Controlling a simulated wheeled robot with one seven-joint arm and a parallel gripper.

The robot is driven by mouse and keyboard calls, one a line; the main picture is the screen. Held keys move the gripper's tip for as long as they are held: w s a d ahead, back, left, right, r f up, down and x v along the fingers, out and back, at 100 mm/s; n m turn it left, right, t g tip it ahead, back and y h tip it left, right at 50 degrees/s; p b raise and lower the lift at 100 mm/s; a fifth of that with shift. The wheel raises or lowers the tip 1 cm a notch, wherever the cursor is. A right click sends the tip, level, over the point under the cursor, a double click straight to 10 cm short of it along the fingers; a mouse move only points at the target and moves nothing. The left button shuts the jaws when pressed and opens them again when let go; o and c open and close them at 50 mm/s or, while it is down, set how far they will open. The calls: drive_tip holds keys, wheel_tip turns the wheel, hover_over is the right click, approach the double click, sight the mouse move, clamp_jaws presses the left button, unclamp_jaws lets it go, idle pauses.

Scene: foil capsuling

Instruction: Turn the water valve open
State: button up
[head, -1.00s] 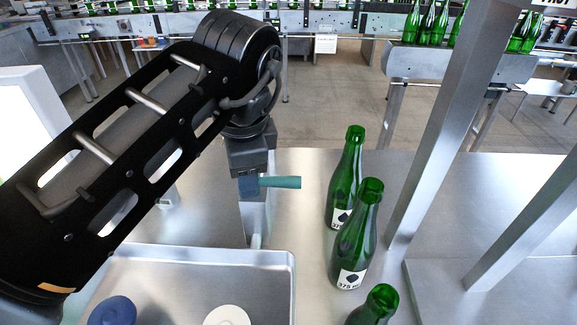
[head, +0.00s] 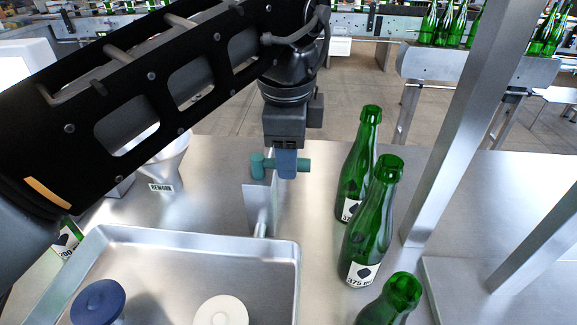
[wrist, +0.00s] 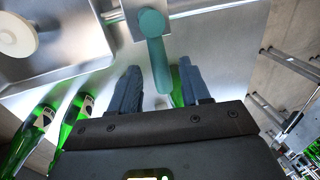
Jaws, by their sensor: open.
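The water valve has a teal handle (head: 303,165) that points to the right from its round hub (head: 258,165), above a metal post and pipe at the back of the steel table. My gripper (head: 286,174) is over the handle and hides its middle part; the hub and the far end show on either side. In the wrist view the handle (wrist: 157,50) runs down from its mount into the gap between my two dark fingers (wrist: 160,72). The fingers are apart, with visible space on each side of the handle.
Green bottles (head: 368,225) stand just right of the valve. A steel tray (head: 190,250) with a blue disc (head: 98,302) and a cream disc (head: 221,311) is in front. A labelled white funnel (head: 165,170) stands left. A slanted metal post (head: 455,125) rises at right.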

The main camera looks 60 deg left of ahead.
drive_tip(key=shift+f, duration=0.45)
drive_tip(key=shift+c, duration=0.4)
clamp_jaws()
